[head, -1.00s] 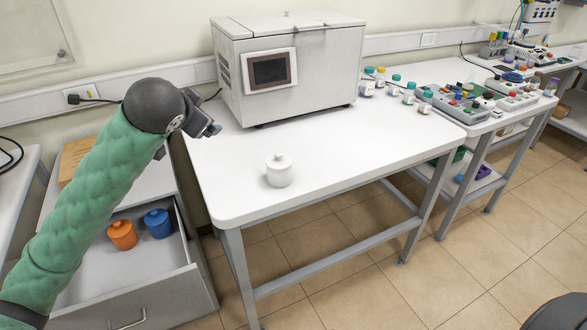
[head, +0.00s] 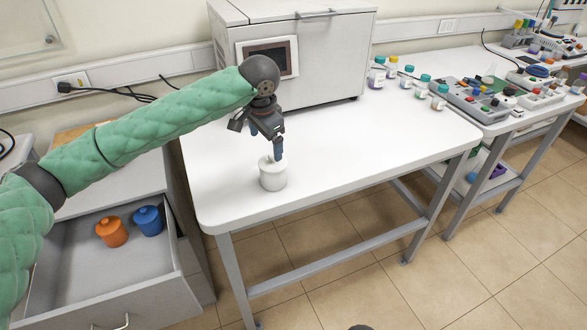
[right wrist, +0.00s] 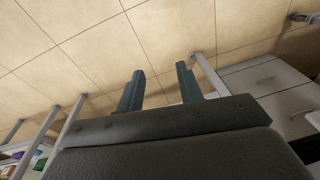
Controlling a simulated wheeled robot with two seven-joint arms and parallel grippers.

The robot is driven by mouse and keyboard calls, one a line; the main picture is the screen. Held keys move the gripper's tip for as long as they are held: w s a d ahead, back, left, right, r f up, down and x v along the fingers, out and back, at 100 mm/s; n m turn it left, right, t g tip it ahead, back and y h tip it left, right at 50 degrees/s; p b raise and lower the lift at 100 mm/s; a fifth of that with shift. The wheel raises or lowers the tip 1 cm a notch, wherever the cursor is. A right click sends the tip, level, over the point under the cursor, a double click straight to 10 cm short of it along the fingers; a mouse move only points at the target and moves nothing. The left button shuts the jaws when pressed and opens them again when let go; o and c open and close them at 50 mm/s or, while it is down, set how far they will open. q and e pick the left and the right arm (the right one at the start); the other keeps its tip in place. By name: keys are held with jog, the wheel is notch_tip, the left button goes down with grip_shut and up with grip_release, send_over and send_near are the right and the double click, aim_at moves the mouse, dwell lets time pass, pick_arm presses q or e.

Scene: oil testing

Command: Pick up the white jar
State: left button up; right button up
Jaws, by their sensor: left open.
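The white jar (head: 272,178) stands upright on the white table in the head view, near the table's front left part, with its lid on. My left gripper (head: 267,150) points down just above and behind the jar. Its fingers are open, and one fingertip overlaps the lid in the picture; I cannot tell whether it touches. The jar's knob is partly hidden by the finger. My right gripper (right wrist: 158,88) shows in the right wrist view with its two fingers apart, empty, facing the tiled floor.
A large white machine (head: 320,70) stands at the back of the table (head: 350,150). Small capped bottles (head: 407,78) stand at the table's right. An open drawer (head: 85,262) at left holds an orange jar (head: 111,232) and a blue jar (head: 148,221). The table's front right is clear.

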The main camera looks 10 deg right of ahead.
aim_at(272, 156)
pick_arm(q)
jog(key=shift+s+d+f+n+g, duration=0.3)
jog(key=shift+s+d+g, duration=0.1)
jog(key=shift+g, duration=0.2)
jog(key=shift+s+d+f+n+g, duration=0.25)
jog(key=shift+d+f+g, duration=0.1)
jog(key=shift+g, duration=0.25)
jog(key=shift+s+a+r, duration=0.15)
jog(key=shift+s+r, duration=0.05)
jog(key=shift+s+a+n, duration=0.1)
jog(key=shift+n, duration=0.15)
jog(key=f, duration=0.2)
jog(key=shift+w+d+f+p, duration=0.2)
jog(key=shift+w+f+p, duration=0.05)
jog(key=shift+f+p, duration=0.1)
jog(key=f+p, duration=0.2)
jog(key=f, duration=0.3)
jog(key=shift+w, duration=0.2)
pick_arm(e)
notch_tip(272, 156, down, 12)
jog(key=d, duration=0.1)
jog(key=shift+w+d+r, duration=0.25)
jog(key=shift+d, duration=0.05)
pick_arm(q)
jog(key=c, duration=0.9)
pick_arm(e)
jog(key=shift+s, duration=0.1)
